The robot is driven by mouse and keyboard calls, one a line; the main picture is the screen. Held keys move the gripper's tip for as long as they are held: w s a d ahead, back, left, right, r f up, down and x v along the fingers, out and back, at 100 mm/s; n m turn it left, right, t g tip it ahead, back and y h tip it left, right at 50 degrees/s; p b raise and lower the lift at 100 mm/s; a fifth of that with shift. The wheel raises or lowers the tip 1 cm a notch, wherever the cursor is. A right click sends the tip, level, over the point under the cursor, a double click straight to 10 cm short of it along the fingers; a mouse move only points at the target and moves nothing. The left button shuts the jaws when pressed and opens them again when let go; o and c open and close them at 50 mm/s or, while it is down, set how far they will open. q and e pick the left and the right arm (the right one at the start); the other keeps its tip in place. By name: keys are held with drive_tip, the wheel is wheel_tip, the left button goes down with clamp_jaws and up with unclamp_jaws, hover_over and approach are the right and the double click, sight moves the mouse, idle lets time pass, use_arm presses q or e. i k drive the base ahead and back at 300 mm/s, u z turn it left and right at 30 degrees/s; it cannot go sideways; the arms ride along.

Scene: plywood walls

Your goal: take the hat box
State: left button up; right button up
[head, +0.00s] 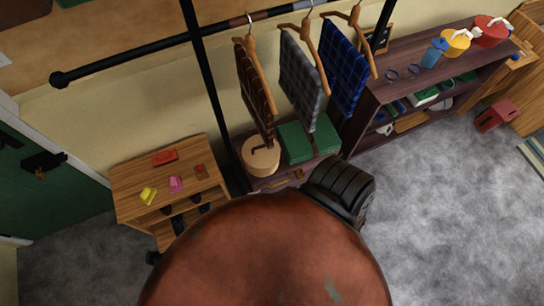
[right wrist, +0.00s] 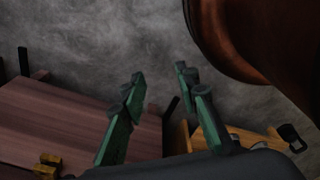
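A round tan box with a dark strap-like mark on top, which looks like the hat box (head: 261,160), sits on a low wooden shelf under the hanging clothes in the head view. A green box (head: 297,144) stands just to its right. My right gripper (right wrist: 160,82) shows only in the right wrist view, its green-padded fingers spread apart with nothing between them, over grey floor. The hat box is not seen in that view. My left gripper is in neither view.
A clothes rail (head: 160,55) with several hanging cloths crosses above the boxes. A small wooden table (head: 137,185) with small coloured items stands left. A dark shelf unit (head: 400,75) with cups stands right. Grey floor (head: 450,220) is open at the lower right.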

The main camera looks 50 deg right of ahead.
sight(260, 162)
drive_tip(key=z, duration=0.05)
drive_tip(key=k, duration=1.15)
drive_tip(key=z, duration=2)
drive_tip(key=i, duration=0.5)
drive_tip(key=u, duration=0.05)
